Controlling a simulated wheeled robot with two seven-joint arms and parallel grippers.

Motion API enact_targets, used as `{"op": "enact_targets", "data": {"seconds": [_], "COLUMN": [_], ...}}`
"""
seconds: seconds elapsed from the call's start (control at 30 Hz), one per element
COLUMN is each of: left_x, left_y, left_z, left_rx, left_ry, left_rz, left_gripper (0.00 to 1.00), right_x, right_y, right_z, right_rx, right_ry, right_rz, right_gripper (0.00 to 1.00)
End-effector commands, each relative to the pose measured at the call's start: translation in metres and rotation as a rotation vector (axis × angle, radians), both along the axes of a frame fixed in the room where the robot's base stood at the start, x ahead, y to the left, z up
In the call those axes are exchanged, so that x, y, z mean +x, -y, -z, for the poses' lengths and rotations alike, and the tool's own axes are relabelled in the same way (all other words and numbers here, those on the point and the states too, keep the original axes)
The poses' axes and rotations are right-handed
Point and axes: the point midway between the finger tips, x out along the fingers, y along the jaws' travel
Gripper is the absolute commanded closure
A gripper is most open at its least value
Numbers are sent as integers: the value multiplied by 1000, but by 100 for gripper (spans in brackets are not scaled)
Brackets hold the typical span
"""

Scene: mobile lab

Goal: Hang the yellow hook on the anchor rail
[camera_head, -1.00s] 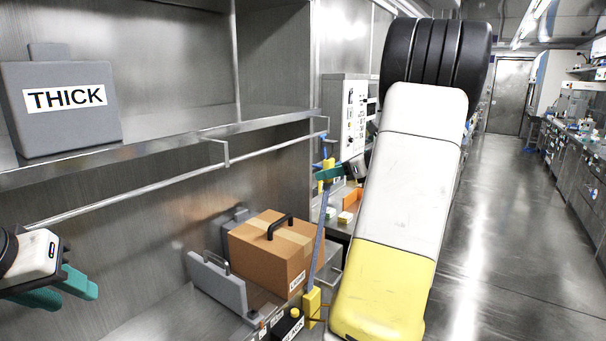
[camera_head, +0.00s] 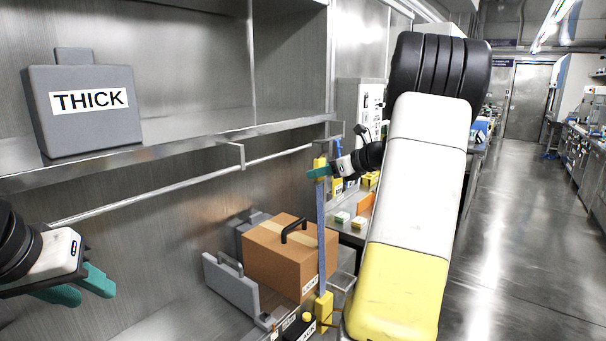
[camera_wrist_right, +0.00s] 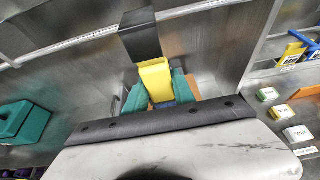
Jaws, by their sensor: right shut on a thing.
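The yellow hook (camera_head: 320,164) is at the top of a long blue-grey strap (camera_head: 321,225), which hangs nearly upright to a yellow piece (camera_head: 324,308) low down. My right gripper (camera_head: 318,173) is shut on the hook, just below the rail's right end. In the right wrist view the yellow hook (camera_wrist_right: 156,78) sits between the teal fingers, with a dark grey piece above it; contact with the rail cannot be told. The anchor rail (camera_head: 190,188) is a thin metal bar below the shelf. My left gripper (camera_head: 94,299) is empty, fingers apart, at lower left.
A grey block marked THICK (camera_head: 90,115) stands on the shelf (camera_head: 200,132). A bracket (camera_head: 242,155) holds the rail midway. Below are a brown box with handle (camera_head: 275,255), a grey plate (camera_head: 228,285) and a black case (camera_head: 300,328). The aisle floor (camera_head: 510,220) at right is clear.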

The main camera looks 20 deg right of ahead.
Motion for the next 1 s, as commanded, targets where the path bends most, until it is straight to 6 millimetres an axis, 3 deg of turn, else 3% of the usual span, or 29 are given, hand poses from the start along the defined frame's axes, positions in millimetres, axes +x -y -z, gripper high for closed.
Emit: {"op": "enact_targets", "data": {"seconds": [0.8,1.0], "left_x": [0,0], "left_y": [0,0], "left_z": [0,0], "left_rx": [0,0], "left_ry": [0,0], "left_rz": [0,0], "left_gripper": [64,64], "right_x": [57,58], "right_y": [-34,-34], "right_z": [-1,8], "right_rx": [0,1], "right_ry": [1,-1], "right_rz": [-1,-1], "right_gripper": [100,100]}}
